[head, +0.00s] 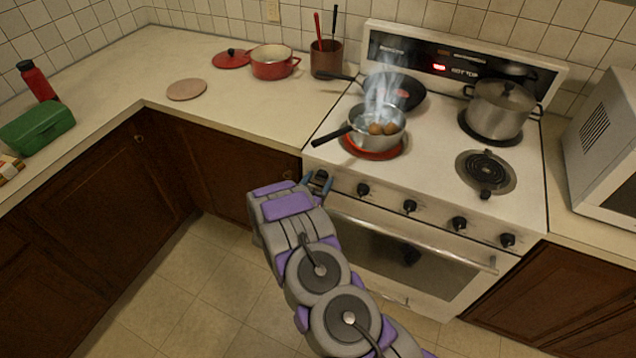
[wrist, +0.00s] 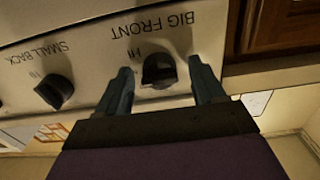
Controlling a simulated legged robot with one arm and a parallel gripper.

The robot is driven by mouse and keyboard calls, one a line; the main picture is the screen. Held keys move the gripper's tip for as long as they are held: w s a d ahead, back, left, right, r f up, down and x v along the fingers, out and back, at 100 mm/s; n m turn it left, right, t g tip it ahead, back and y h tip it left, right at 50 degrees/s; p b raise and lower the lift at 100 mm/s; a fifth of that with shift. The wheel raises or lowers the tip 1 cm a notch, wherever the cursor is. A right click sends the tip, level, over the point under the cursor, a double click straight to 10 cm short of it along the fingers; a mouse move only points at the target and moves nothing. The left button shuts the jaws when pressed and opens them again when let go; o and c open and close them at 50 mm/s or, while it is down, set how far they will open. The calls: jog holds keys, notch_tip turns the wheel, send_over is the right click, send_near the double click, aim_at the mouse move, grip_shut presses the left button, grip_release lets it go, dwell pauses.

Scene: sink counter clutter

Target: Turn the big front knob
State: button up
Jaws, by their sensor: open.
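The big front knob (wrist: 158,70) is black and sits on the stove's front panel under the label "BIG FRONT", which appears upside down in the wrist view. My gripper (wrist: 162,82) is open, with one finger on each side of this knob; I cannot tell whether either finger touches it. In the head view my gripper (head: 318,181) is at the left end of the stove's knob row, and the knob is mostly hidden there. A steaming saucepan (head: 376,128) with brown eggs stands on the glowing red front left burner (head: 372,152).
The small back knob (wrist: 54,91) is beside my gripper; several more knobs continue along the panel. The oven handle (head: 410,240) runs below. The saucepan's black handle (head: 331,137) sticks out above my gripper. A lidded pot (head: 500,108) and a frying pan (head: 402,92) stand behind.

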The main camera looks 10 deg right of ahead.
jog(key=c, duration=1)
jog(key=shift+p, duration=0.3)
jog(key=shift+c, duration=0.2)
jog(key=shift+n+p, duration=0.3)
jog(key=o, duration=1)
jog(key=shift+o, duration=0.2)
jog(key=p+v, duration=0.2)
jog(key=v, duration=1.5)
jog(key=shift+a, duration=0.2)
